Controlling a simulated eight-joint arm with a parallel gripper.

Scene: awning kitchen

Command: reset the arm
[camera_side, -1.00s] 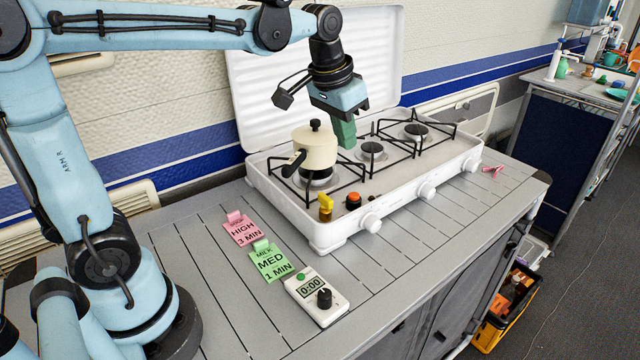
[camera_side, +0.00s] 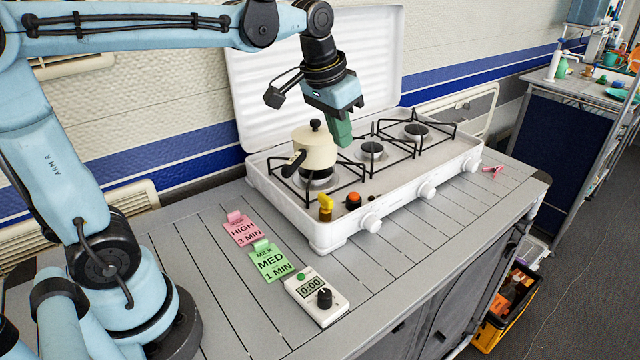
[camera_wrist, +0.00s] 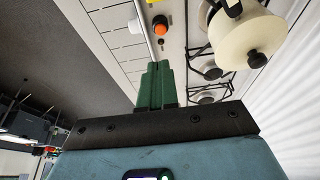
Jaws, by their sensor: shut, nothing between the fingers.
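My gripper (camera_side: 342,141) is shut and empty. Its green fingers hang in the air above the white stove (camera_side: 400,187), just right of the cream pot. In the wrist view the closed green fingers (camera_wrist: 157,82) point toward the stove's front edge. The arm reaches in from the left, above the counter.
The lidded cream pot (camera_side: 318,152) sits on the left burner, its dark handle toward the front left. An orange knob (camera_side: 353,200) and a yellow piece (camera_side: 325,205) are at the stove's front left. Cards and a timer (camera_side: 316,297) lie on the clear counter.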

